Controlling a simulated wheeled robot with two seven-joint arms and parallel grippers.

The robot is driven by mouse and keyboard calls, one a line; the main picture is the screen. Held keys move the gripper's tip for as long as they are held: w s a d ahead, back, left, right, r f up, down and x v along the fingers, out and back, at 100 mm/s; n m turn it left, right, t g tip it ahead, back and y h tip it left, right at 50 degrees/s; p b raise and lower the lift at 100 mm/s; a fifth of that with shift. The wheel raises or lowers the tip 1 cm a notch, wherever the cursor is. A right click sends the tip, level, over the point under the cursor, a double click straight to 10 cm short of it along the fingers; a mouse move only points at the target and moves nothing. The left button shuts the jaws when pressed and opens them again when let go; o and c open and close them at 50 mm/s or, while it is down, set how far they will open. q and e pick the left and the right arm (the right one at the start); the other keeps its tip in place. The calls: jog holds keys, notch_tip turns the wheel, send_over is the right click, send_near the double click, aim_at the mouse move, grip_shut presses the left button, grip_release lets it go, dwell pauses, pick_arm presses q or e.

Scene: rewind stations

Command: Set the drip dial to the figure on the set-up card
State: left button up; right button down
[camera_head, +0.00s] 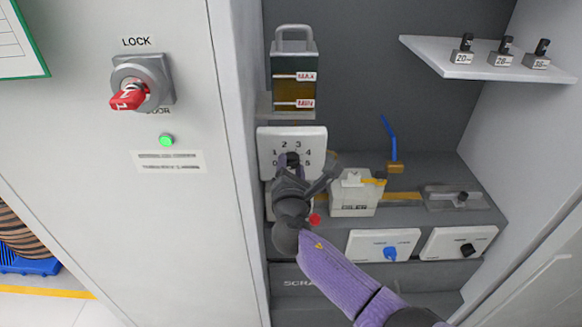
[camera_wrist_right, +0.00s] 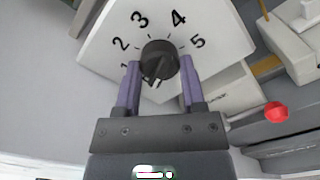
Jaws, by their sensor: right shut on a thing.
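The drip dial is a white plate (camera_head: 265,142) with the figures 0 to 5 in an arc and a dark round knob (camera_wrist_right: 160,55) at its middle. My right gripper (camera_wrist_right: 160,72) has one finger on each side of the knob and is shut on it. In the head view the right gripper (camera_head: 292,170) covers most of the knob. I cannot tell clearly which figure the knob points to. A white sheet with a green border (camera_head: 18,45) is cut off at the top left, and no figure on it can be read. My left gripper is out of view.
Above the dial is an oil reservoir (camera_head: 293,88) marked MAX and MIN. Right of the dial are a white block (camera_head: 355,195), a blue knob (camera_head: 389,254) and a black knob (camera_head: 467,250). A red knob (camera_wrist_right: 276,112) is close to the gripper. The cabinet wall (camera_head: 235,130) is close left.

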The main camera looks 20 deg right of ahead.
jog(key=shift+f, duration=0.1)
jog(key=shift+m, duration=0.3)
jog(key=shift+f+m+b, duration=0.1)
jog(key=shift+m+b, duration=0.6)
jog(key=shift+m, duration=0.3)
jog(key=m+b, duration=0.2)
jog(key=m, duration=0.3)
jog(key=shift+m, duration=0.3)
jog(key=m+b, duration=0.2)
jog(key=m, duration=0.2)
jog(key=shift+m, duration=0.3)
jog(key=m, duration=0.2)
jog(key=m+b, duration=0.1)
jog(key=m, duration=0.1)
jog(key=shift+r+m+b, duration=0.2)
jog(key=shift+m+b, duration=0.1)
jog(key=shift+m, duration=0.1)
